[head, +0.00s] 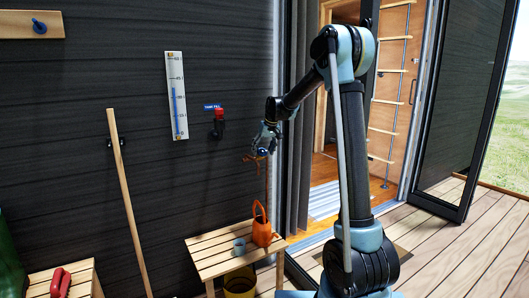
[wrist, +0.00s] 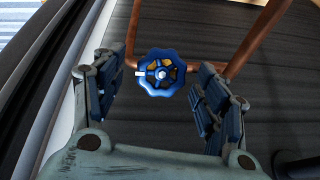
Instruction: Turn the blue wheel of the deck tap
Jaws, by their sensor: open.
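The blue wheel (wrist: 161,73) of the tap shows in the wrist view, a lobed handwheel with a white mark on its left side. It sits on copper pipework (wrist: 255,38) in front of the dark wall. My gripper (wrist: 158,92) is open, with one finger to the left of the wheel and one to the right. Both fingers look apart from the wheel. In the head view the wheel (head: 262,151) is a small blue spot at the end of my gripper (head: 263,146), which partly hides it.
A slatted bench (head: 222,262) below holds an orange watering can (head: 262,230) and a grey-blue cup (head: 239,247). A red lever (head: 219,120) and a white gauge (head: 177,95) are on the wall to the left. A wooden pole (head: 126,200) leans there. The doorway is at right.

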